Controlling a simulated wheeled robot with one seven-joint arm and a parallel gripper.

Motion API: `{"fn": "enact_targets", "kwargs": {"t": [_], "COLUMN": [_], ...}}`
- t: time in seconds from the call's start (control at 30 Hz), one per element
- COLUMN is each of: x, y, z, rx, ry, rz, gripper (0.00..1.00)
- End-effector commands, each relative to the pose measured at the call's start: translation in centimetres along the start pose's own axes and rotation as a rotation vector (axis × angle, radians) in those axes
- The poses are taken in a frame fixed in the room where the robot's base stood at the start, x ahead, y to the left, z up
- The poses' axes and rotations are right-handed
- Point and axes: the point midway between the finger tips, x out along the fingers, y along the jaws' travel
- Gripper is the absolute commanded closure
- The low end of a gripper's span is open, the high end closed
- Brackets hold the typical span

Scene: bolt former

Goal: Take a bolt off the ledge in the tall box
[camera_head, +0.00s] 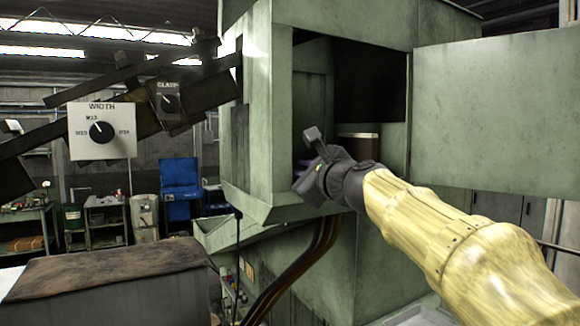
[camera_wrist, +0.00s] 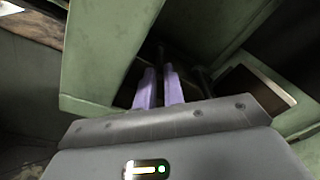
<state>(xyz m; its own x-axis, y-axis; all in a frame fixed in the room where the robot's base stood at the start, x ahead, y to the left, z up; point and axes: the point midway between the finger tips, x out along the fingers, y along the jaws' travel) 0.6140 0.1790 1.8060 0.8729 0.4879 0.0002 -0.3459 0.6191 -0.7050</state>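The tall green box (camera_head: 262,120) stands right of centre in the head view with its front opening uncovered. My gripper (camera_wrist: 159,68) reaches into this opening. In the wrist view its two purple fingers are apart with a dark gap between them, and I see nothing clearly held. Just beyond the fingertips is a thin dark upright shape (camera_wrist: 161,50); I cannot tell whether it is a bolt. The ledge and any bolts on it are not clearly visible in the dark interior. In the head view my gripper's grey body hides most of its fingers.
A brown-topped block (camera_head: 358,147) sits inside the opening, right of my gripper. The green door (camera_head: 497,110) hangs open at the right. The box's green edge (camera_wrist: 100,55) is close left of my fingers. Width dial panel (camera_head: 103,131) and a covered bench (camera_head: 105,266) are at left.

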Motion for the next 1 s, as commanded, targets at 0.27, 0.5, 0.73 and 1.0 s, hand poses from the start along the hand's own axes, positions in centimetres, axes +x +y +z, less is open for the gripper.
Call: {"fn": "enact_targets", "kwargs": {"t": [0.27, 0.5, 0.73, 1.0], "x": [0.0, 0.0, 0.0, 0.0], "y": [0.0, -0.6, -3.3, -7.2], "z": [0.0, 0.3, 2.8, 6.7], "rx": [0.000, -0.001, -0.002, -0.003], "ry": [0.000, -0.001, -0.002, -0.001], "rz": [0.000, -0.001, -0.001, -0.002], "gripper": [1.00, 1.00, 1.00, 1.00]}}
